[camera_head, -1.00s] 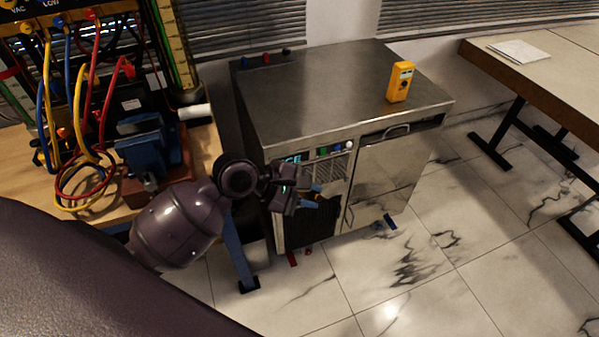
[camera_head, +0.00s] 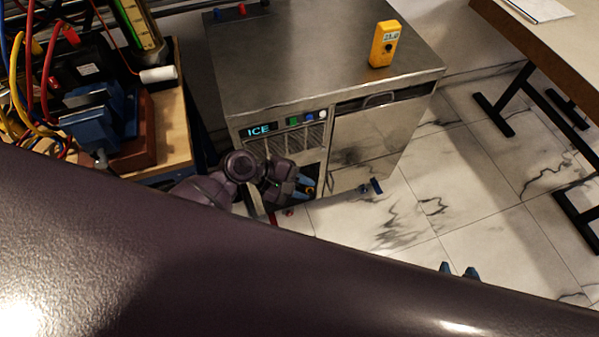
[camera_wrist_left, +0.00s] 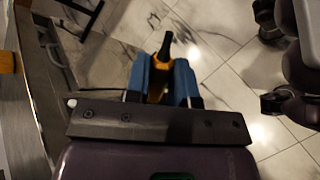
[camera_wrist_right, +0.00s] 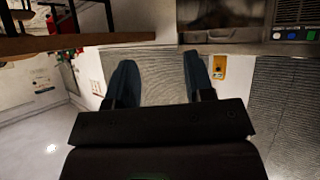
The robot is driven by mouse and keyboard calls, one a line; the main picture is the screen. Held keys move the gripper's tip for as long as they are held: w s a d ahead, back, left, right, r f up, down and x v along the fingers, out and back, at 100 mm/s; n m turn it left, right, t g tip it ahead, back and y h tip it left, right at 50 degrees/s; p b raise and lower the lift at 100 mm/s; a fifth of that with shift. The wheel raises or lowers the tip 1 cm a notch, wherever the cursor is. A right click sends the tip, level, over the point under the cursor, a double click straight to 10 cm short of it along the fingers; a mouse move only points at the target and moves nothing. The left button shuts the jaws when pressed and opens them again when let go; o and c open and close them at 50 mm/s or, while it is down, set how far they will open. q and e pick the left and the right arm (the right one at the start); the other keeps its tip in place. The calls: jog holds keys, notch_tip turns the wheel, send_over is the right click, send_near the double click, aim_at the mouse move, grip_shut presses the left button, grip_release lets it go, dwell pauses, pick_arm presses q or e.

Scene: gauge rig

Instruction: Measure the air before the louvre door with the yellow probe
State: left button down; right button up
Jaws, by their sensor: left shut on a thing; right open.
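The yellow meter (camera_head: 384,44) stands upright on top of the steel ice machine (camera_head: 290,60); its display is lit but too small to read. It also shows upside down in the right wrist view (camera_wrist_right: 218,66). The louvred grille (camera_head: 292,142) is on the machine's front, left of a smooth steel door (camera_head: 372,145). My left gripper (camera_head: 306,187) is low before the front, just below the grille. It is shut on the yellow probe, whose black tip (camera_wrist_left: 165,44) points out beyond the fingers. My right gripper (camera_head: 458,270) is open and empty, over the floor to the right.
A wooden bench (camera_head: 178,125) with a blue vise (camera_head: 100,125) and coloured cables stands at the left. A table (camera_head: 560,45) with dark legs and a paper stands at the right. Marble floor (camera_head: 400,215) lies free between. My own arm covers the lower part of the head view.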

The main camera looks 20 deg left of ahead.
pick_arm(q)
jog(key=shift+w+f, duration=0.25)
jog(key=shift+f, duration=0.05)
jog(key=shift+w+m+g, duration=0.15)
jog(key=shift+m+g, duration=0.25)
jog(key=shift+a+f+h, duration=0.1)
jog(key=shift+a+h, duration=0.05)
jog(key=shift+h, duration=0.15)
jog(key=w+a+f+b, duration=0.1)
jog(key=b, duration=0.1)
jog(key=w+f+b, duration=0.1)
jog(key=f+b, duration=0.1)
jog(key=shift+w+a, duration=0.2)
jog(key=shift+a, duration=0.2)
jog(key=w+a+f+b, duration=0.1)
jog(key=b, duration=0.1)
jog(key=w+a+f+b, duration=0.1)
jog(key=w+b, duration=0.1)
jog(key=shift+w+a+f, duration=0.2)
jog(key=shift+w+f, duration=0.05)
jog(key=shift+f, duration=0.05)
jog(key=shift+w+a+b, duration=0.1)
jog(key=shift+w+b, duration=0.1)
jog(key=shift+b, duration=0.15)
pick_arm(e)
notch_tip(320, 180, down, 8)
jog(key=shift+w+a+g, duration=0.15)
jog(key=shift+w+g, duration=0.15)
jog(key=shift+w, duration=0.15)
